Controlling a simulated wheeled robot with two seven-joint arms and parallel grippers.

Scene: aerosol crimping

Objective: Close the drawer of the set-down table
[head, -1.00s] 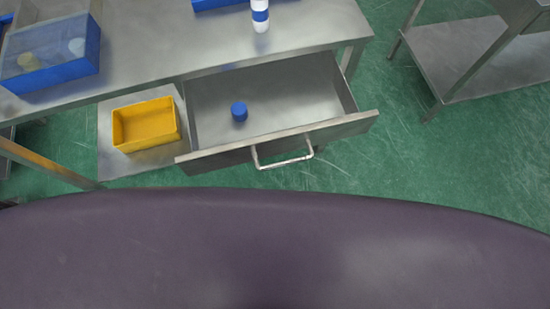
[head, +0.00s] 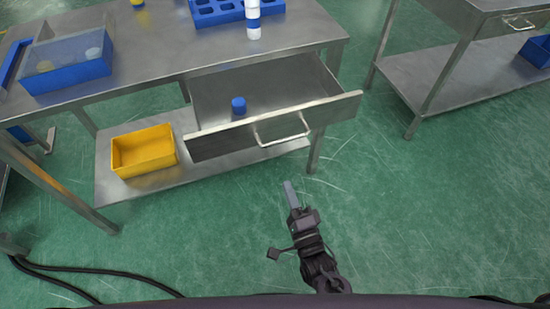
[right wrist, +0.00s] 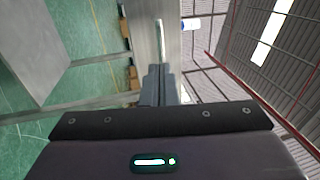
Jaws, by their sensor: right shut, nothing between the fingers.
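The drawer (head: 195,137) of the steel set-down table (head: 150,60) stands pulled open. Its bar handle (head: 283,131) is on the front panel. A small blue cap (head: 239,105) sits inside the drawer. My right gripper (head: 289,190) is shut and empty, in front of the drawer and below the handle in the head view, apart from it. The right wrist view shows the shut fingers (right wrist: 158,82) pointing toward the handle (right wrist: 159,40) and the drawer front. My left gripper is not in view.
A yellow bin (head: 143,152) sits on the lower shelf. On the tabletop are a blue box with a clear lid (head: 65,65), a white bottle with a blue band (head: 253,22) and a blue rack (head: 215,14). Another steel table (head: 455,75) stands at right. Green floor in front is clear.

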